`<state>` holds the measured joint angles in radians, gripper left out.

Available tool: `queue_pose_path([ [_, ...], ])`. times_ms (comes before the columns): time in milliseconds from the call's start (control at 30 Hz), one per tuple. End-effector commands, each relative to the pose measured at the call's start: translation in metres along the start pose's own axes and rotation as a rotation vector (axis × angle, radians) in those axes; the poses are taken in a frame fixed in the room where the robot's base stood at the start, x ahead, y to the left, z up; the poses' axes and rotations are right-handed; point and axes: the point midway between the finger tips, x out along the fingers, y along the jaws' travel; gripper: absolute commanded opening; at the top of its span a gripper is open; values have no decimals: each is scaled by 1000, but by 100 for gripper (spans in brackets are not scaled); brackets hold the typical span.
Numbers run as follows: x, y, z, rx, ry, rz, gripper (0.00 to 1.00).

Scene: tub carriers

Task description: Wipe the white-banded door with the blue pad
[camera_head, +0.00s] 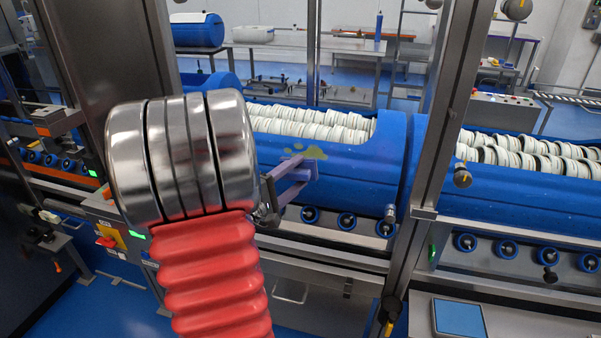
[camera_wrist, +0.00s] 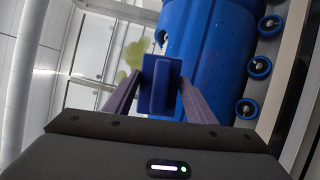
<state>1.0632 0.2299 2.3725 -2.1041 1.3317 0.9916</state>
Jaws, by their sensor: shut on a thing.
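My gripper (camera_head: 298,183) has purple fingers and reaches toward the large blue tub carrier in the head view. In the wrist view my gripper (camera_wrist: 157,98) is shut on the blue pad (camera_wrist: 161,84), which sticks out between the fingertips. In the head view I cannot tell the pad from the blue carrier behind it. A yellow-green smear (camera_head: 304,152) shows just above the fingertips; it also shows left of the pad in the wrist view (camera_wrist: 132,58). The smear seems to lie on a clear panel in front of the carrier. I cannot make out a white band.
The blue carrier (camera_head: 350,173) holds rows of white-rimmed tubs (camera_head: 310,122). A steel post (camera_head: 440,110) stands right of my gripper. A second carrier (camera_head: 520,203) lies beyond it. A blue square (camera_head: 459,318) sits on a grey surface at the lower right.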

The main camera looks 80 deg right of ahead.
Motion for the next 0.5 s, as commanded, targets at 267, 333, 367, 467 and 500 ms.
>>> queue_pose_path([
  [267, -2, 3, -8, 4, 7, 4, 29],
  [333, -3, 4, -12, 4, 7, 4, 29],
  [367, -4, 4, -13, 4, 7, 3, 29],
  [467, -7, 4, -19, 3, 8, 3, 29],
  [500, -8, 4, -22, 3, 8, 3, 29],
])
